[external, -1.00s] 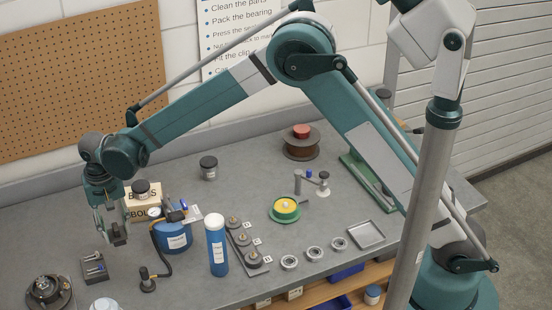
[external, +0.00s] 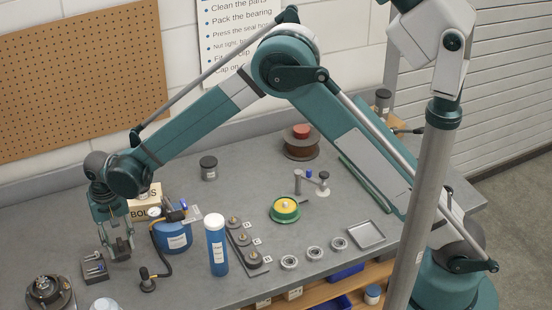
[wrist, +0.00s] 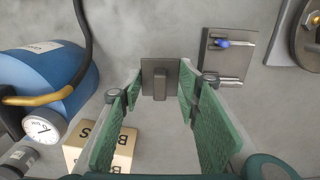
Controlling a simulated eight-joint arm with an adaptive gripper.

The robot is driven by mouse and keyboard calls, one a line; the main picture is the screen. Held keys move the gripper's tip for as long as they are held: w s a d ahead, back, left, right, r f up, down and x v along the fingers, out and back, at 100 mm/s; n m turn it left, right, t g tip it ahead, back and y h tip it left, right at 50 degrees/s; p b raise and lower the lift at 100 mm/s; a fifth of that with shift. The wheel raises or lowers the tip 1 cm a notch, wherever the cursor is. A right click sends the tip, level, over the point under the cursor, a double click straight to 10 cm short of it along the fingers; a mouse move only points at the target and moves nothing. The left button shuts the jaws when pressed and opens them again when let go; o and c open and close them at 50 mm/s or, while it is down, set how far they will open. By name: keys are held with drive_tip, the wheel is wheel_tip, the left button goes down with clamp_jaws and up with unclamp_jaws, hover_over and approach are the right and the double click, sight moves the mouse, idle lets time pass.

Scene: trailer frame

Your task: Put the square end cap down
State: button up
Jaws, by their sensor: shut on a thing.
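The square end cap (wrist: 147,68) is a dark grey square plate with a raised bar across its middle, seen in the wrist view. My gripper (wrist: 160,90) is shut on it, with the green finger pads on either side. The cap is above the grey bench; I cannot tell how large the gap is. In the external view my gripper (external: 120,253) points down at the left of the bench, and the cap is too small to make out between the fingers.
A dark block with pins (external: 95,268) stands close left of my gripper, and shows in the wrist view (wrist: 228,57). A blue tank (external: 174,238) with gauge and hose, and a bolts box (external: 146,209), stand nearby. A round hub (external: 49,292) is front left.

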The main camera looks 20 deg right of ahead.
sight(123, 240)
drive_tip(key=shift+f, duration=0.45)
drive_tip(key=shift+f, duration=0.2)
drive_tip(key=o, duration=0.9)
drive_tip(key=shift+r, duration=0.2)
drive_tip(key=shift+r, duration=6)
